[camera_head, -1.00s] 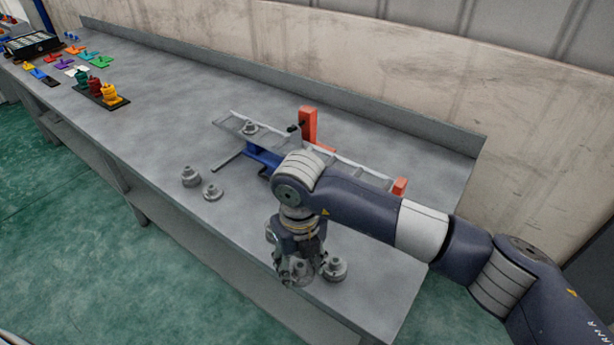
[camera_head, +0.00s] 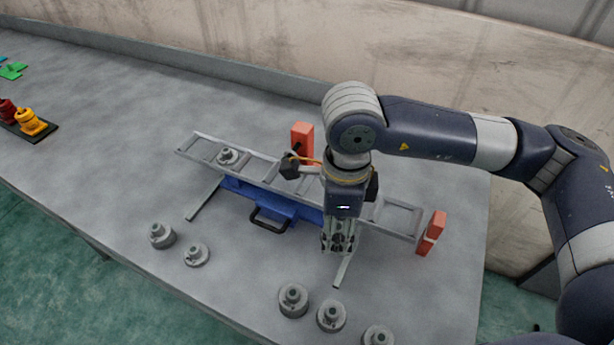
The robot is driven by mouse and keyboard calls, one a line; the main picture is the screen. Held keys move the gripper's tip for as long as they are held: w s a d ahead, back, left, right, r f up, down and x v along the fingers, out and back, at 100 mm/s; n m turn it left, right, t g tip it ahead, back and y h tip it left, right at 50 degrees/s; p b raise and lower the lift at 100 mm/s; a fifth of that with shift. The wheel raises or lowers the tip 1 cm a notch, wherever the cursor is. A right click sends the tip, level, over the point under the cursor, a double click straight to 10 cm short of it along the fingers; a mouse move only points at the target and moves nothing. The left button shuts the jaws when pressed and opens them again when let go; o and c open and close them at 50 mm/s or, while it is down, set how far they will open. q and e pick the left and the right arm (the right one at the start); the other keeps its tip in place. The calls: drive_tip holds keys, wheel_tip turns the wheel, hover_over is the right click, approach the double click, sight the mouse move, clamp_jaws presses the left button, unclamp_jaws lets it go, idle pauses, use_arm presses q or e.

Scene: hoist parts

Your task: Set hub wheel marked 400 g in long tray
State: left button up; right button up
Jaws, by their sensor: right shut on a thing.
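The long tray (camera_head: 258,171) is a grey, ladder-like frame with several compartments. A grey hub wheel (camera_head: 228,156) sits in its left part. My right gripper (camera_head: 338,245) points down in front of the tray's right half. It is shut on a small grey part, apparently a hub wheel, mostly hidden by the fingers. Other grey hub wheels lie on the table: two at left, one taller (camera_head: 161,236) and one flatter (camera_head: 196,255), and three along the front, left (camera_head: 293,301), middle (camera_head: 331,317) and right (camera_head: 378,337). No weight mark is readable. My left gripper is out of view.
A blue base with a black handle (camera_head: 268,222) and grey legs is under the tray. A red post (camera_head: 302,141) stands behind it and a red block (camera_head: 431,233) at its right end. A dark stand with red and yellow pieces (camera_head: 31,124) is far left. The table's left middle is clear.

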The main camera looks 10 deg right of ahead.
drive_tip(key=w+p, duration=0.2)
drive_tip(key=w, duration=0.4)
drive_tip(key=p, duration=0.2)
hover_over(321, 193)
drive_tip(key=s, duration=0.1)
drive_tip(key=shift+f, duration=0.5)
drive_tip(key=shift+w+f, duration=0.1)
drive_tip(key=shift+w, duration=0.5)
drive_tip(key=shift+f+p, duration=0.35)
drive_tip(key=shift+p, duration=0.15)
wheel_tip(321, 193, down, 2)
drive_tip(key=shift+f+p, duration=0.2)
drive_tip(key=shift+p, duration=0.4)
drive_tip(key=shift+w+f, duration=0.1)
drive_tip(key=shift+f, duration=0.15)
drive_tip(key=shift+f+b, duration=0.35)
drive_tip(key=shift+b, duration=0.15)
drive_tip(key=shift+s+f+b, duration=0.35)
drive_tip(key=shift+b, duration=0.05)
drive_tip(key=o, duration=1.1)
drive_tip(key=shift+d+f, duration=0.1)
drive_tip(key=shift+o, duration=1.3)
drive_tip(key=shift+w+f, duration=0.1)
